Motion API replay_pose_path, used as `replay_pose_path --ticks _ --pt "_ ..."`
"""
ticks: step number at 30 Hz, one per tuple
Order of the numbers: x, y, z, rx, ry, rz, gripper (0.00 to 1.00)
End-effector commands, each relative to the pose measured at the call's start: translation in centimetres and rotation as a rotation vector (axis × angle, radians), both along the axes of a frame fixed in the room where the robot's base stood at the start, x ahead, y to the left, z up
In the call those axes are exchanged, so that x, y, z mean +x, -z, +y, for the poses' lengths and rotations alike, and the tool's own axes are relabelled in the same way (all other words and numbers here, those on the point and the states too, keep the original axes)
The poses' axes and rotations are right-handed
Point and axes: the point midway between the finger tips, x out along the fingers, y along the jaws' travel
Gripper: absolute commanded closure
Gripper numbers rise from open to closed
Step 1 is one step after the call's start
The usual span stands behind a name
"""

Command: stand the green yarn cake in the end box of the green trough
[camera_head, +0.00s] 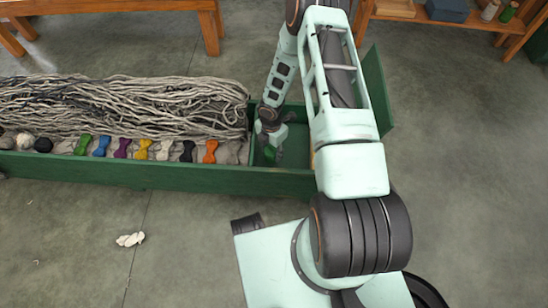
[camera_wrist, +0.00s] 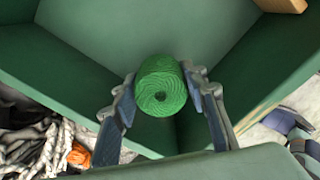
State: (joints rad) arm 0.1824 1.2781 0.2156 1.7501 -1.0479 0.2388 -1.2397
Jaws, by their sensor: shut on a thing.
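The green yarn cake (camera_wrist: 160,88) is a short wound cylinder with a hole in its end. My gripper (camera_wrist: 165,90) is shut on it, one finger on each side, in the wrist view. In the head view my gripper (camera_head: 270,150) is down inside the end box (camera_head: 294,160) of the green trough (camera_head: 160,178), with a bit of green at its fingers. The end box is at the trough's right end, and its floor and walls surround the cake in the wrist view. I cannot tell whether the cake touches the floor. My arm hides the box's right part.
Tangled grey rope-like wool (camera_head: 130,105) fills the trough left of the box. A row of several coloured skeins lies along its front, with an orange one (camera_head: 210,151) nearest the box. A small white bundle (camera_head: 130,239) lies on the open floor. Wooden furniture (camera_head: 165,6) stands behind.

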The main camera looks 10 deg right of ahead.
Motion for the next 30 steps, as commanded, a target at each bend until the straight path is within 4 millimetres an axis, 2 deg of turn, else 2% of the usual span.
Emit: replay_pose_path --ticks 9,21,22,26,30 --pt "0.0 4.1 -0.1 -0.001 0.001 -0.001 0.88" --pt "0.0 4.6 0.0 -0.001 0.002 -0.001 0.88" --pt "0.0 4.5 0.0 0.0 0.002 -0.001 0.58" --pt "0.0 4.5 0.0 -0.001 0.002 -0.001 0.43" --pt "0.0 4.4 0.0 -0.001 0.002 -0.001 0.42"
